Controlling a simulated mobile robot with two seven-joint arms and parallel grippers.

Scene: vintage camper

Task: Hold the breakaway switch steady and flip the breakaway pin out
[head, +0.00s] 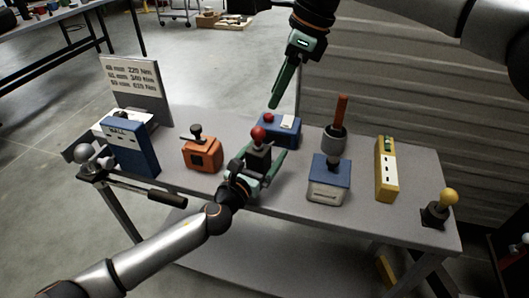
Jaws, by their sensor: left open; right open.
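A black block with a red ball on top (258,157), which looks like the breakaway switch with its pin, stands near the middle of the grey table. My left gripper (259,167) is open, with its teal fingers on both sides of the block. I cannot tell whether they touch it. The gripper hides the block's lower part. My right gripper (275,104) is open and empty, pointing down above the table's back edge, up and to the right of the red ball. Its fingers overlap in this view.
An orange box (203,154) stands left of the block, and a blue box with a red knob (282,130) close behind it. A grey cup (334,140), a blue-and-white box (329,179), a yellow tester (386,168) and a yellow-knobbed lever (438,210) stand to the right.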

